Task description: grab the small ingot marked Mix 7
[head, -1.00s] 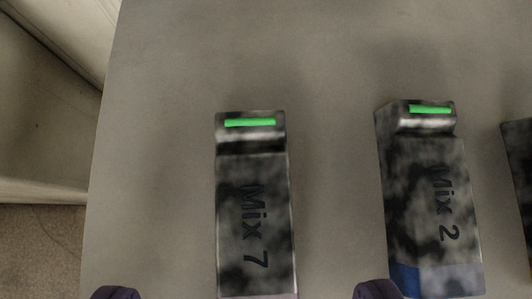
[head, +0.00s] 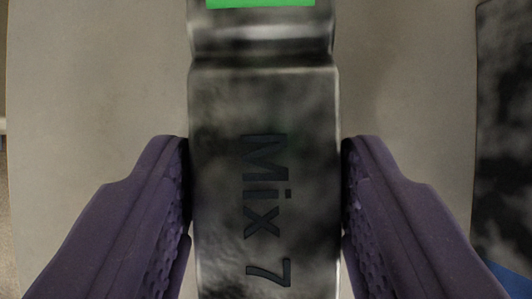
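The small ingot marked Mix 7 (head: 265,165) is a mottled dark grey block with a notched upper end and a bright green strip (head: 260,2) on top. It fills the middle of the head view, and its lower end runs out of the frame. My gripper (head: 265,190) has its two purple fingers against the ingot's left and right sides, with no clear gap seen. It looks shut on the ingot. I cannot tell whether the ingot is lifted off the surface.
Another dark mottled ingot (head: 505,140) with a blue patch at its lower part stands to the right, cut by the frame edge. The grey surface (head: 90,90) is bare to the left. Its left edge shows at the far left.

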